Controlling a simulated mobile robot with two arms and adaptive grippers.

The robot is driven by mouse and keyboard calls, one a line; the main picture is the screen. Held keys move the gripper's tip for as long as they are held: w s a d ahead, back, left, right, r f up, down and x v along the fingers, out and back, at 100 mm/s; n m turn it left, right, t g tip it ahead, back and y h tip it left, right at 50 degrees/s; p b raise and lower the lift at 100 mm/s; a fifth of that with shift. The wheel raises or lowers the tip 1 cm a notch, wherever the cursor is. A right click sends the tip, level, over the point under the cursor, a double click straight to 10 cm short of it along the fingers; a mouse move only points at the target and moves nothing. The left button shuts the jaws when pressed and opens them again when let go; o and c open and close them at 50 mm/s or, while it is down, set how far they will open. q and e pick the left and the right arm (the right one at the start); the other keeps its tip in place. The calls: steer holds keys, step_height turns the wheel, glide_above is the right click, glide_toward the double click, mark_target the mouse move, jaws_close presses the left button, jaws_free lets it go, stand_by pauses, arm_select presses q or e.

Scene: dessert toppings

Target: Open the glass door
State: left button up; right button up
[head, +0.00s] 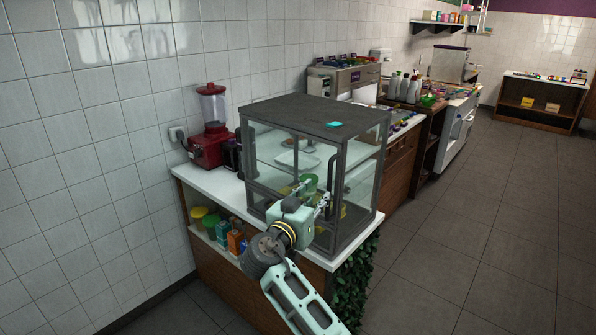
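A dark-framed glass display case (318,112) stands on the white counter, with glass panels on its sides. I cannot tell for sure which panel is the door; the near glass side (272,150) and the right glass side (363,178) both look closed. My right gripper (316,193) is in front of the near side, close to the dark corner post. Its two fingers are spread and nothing shows between them. I cannot tell whether they touch the glass. A green cup and a white tray (297,160) show inside the case. My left gripper is out of view.
A red blender (211,130) stands left of the case. Boxes and tubs (236,241) sit on the shelf under the counter (205,188). Green leaves (357,285) hang at its near right corner. The tiled floor (470,220) to the right is clear.

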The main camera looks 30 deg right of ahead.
mark_target(329, 178)
steer(key=shift+m+h, duration=0.4)
steer(key=shift+m, duration=0.2)
steer(key=w+d+r+p, duration=0.1)
steer(key=d, duration=0.1)
steer(key=w+d+r+p, duration=0.1)
steer(key=d, duration=0.1)
steer(key=w+d+r+p, duration=0.1)
steer(key=d, duration=0.1)
steer(key=shift+w+d+p, duration=0.2)
steer(key=shift+p, duration=0.1)
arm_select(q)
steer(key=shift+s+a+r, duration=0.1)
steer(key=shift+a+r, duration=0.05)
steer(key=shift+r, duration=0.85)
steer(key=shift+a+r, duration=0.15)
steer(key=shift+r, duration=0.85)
arm_select(e)
steer(key=shift+w+d+f, duration=0.15)
steer(key=shift+d, duration=0.05)
steer(key=c, duration=0.7)
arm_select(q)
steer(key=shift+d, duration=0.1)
arm_select(e)
jaws_close()
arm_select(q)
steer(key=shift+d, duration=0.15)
